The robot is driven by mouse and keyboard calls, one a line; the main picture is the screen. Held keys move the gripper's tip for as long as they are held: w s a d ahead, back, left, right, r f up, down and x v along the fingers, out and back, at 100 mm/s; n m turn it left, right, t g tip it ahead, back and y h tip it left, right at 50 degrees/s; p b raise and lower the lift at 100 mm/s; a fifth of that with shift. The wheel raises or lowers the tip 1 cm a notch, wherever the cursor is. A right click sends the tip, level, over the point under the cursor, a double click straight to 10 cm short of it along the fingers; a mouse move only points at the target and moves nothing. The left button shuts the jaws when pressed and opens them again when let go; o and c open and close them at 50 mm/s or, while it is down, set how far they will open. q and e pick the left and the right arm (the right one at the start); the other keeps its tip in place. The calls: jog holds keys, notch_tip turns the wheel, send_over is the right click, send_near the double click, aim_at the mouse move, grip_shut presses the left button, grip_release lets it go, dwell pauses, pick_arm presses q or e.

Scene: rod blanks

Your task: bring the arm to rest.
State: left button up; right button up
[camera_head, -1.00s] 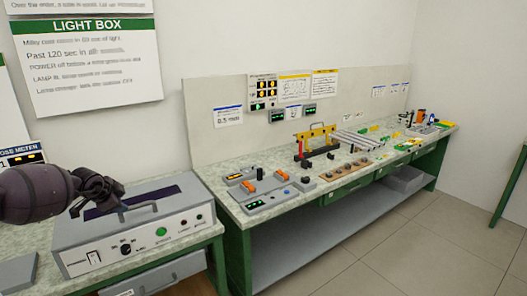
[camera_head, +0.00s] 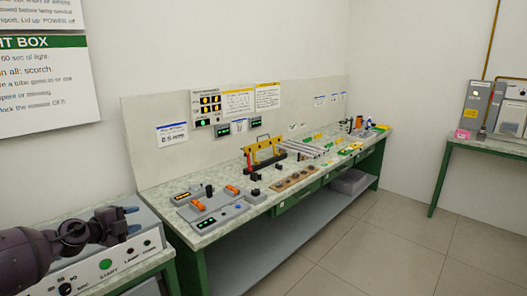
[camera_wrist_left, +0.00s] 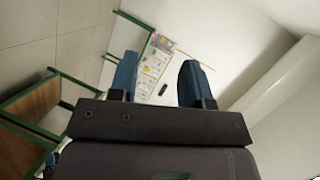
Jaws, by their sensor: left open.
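My left gripper (camera_head: 131,222) shows at the left of the head view, with its dark purple arm coming in from the left edge. It appears over or in front of the grey light box (camera_head: 112,264), hiding part of it; I cannot tell the gap. In the left wrist view the two blue fingers (camera_wrist_left: 160,82) stand apart with nothing between them, so the gripper is open and empty.
A long green-legged workbench (camera_head: 220,233) carries grey devices with orange parts, a yellow-and-red frame (camera_head: 262,150) and a wooden strip of holes (camera_head: 296,180). Another table (camera_head: 490,149) with machines stands at the right. The floor (camera_head: 390,240) between them is clear.

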pick_arm(q)
jog(key=s+d+f+n+t+y, duration=0.2)
jog(key=s+d+f+n, duration=0.5)
jog(key=s+d+f, duration=0.6)
jog(key=s+f+n+g+y, duration=0.2)
jog(key=s+f+n, duration=0.4)
jog(key=s, duration=0.6)
jog(key=s+f+n+g+y, duration=0.2)
jog(key=s+f+n, duration=0.4)
jog(key=s, duration=0.5)
jog(key=shift+s+f+b, duration=0.4)
jog(key=shift+f+b, duration=0.05)
jog(key=shift+f, duration=0.25)
